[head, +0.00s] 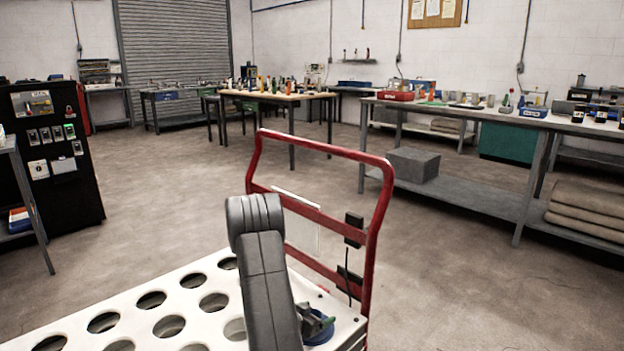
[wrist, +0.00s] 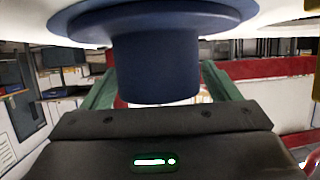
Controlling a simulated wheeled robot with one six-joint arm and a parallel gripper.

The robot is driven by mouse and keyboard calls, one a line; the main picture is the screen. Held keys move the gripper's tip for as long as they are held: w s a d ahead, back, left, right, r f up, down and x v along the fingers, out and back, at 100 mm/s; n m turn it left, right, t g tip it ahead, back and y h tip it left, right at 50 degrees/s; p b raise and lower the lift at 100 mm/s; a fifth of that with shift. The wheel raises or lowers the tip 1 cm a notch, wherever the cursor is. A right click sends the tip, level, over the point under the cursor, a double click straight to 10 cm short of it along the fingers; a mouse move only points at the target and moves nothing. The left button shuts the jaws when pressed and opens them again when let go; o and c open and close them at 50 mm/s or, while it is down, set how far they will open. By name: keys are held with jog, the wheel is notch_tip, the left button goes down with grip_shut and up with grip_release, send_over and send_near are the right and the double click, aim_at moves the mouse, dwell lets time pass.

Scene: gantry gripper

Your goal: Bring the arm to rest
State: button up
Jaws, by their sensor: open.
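My gripper (head: 314,322) is at the right corner of a white cart top, at the end of my dark grey folded arm. In the wrist view its two green fingers stand apart on either side of a blue round piece (wrist: 155,72). This piece has a wide flange against a white surface at the top of that view. The fingers look open, and I cannot tell whether they touch it. In the head view the blue piece (head: 321,337) shows partly behind the gripper.
The white top (head: 190,285) has several round holes and a red handle frame (head: 330,150) behind my arm. A long bench (head: 470,112) stands at the right, a wooden table (head: 280,96) at the back, a black cabinet (head: 85,195) at the left. The floor between is clear.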

jog(key=shift+f, duration=0.1)
jog(key=shift+s+a, duration=0.25)
jog(key=p+v, duration=0.4)
jog(key=v, duration=1)
jog(key=b+x, duration=0.4)
jog(key=x, duration=1.1)
jog(key=shift+s+f+b, duration=0.15)
jog(key=shift+b, duration=0.15)
notch_tip(320, 180, up, 3)
jog(key=shift+r+p, duration=0.25)
jog(key=shift+p, duration=1)
notch_tip(320, 180, up, 6)
jog(key=p, duration=0.2)
jog(key=shift+p, duration=0.4)
